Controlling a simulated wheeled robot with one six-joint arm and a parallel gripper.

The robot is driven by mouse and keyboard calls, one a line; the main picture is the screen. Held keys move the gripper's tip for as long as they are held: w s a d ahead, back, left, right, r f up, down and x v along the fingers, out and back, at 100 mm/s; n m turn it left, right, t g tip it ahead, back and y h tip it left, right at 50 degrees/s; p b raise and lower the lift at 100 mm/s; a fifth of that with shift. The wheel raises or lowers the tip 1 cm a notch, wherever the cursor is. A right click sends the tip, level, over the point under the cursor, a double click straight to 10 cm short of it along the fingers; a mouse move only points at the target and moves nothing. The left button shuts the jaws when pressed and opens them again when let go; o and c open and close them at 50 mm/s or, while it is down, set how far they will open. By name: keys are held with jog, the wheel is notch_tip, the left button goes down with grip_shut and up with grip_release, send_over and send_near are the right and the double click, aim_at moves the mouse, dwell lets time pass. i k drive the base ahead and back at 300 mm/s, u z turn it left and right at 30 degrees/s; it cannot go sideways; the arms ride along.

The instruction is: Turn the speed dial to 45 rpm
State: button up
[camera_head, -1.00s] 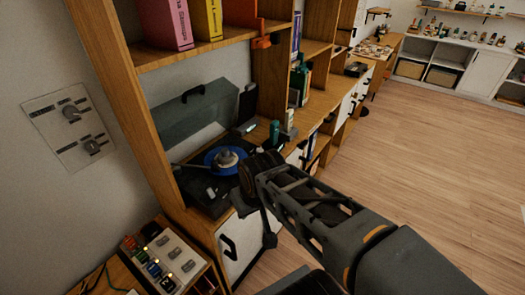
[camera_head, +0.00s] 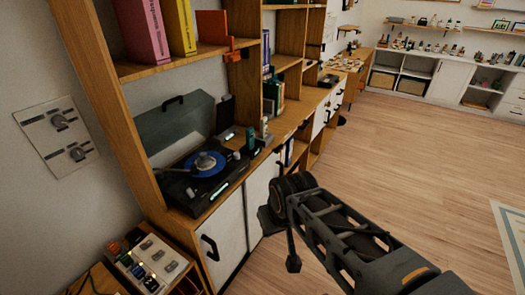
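The turntable (camera_head: 175,187) sits on the wooden cabinet top, its lid (camera_head: 178,130) raised at the back. A blue record (camera_head: 204,166) lies on its platter. A small pale knob (camera_head: 190,192) shows at its front edge; I cannot tell whether it is the speed dial, and no marks are readable. My gripper (camera_head: 280,242) hangs right of the turntable, in front of the cabinet's white doors and apart from them. Nothing shows held in it. Its dark fingers are small and seen at an angle, so their opening is unclear.
A wall panel (camera_head: 56,134) with two grey knobs is at left. A box with coloured knobs and grey switches (camera_head: 146,262) stands at lower left. A green bottle (camera_head: 251,138) stands right of the turntable. Shelves of binders rise above. The floor at right is clear.

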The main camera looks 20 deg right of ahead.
aim_at(237, 156)
jog(key=z, duration=1.15)
jog(key=i, duration=1.2)
jog(key=u, duration=2.2)
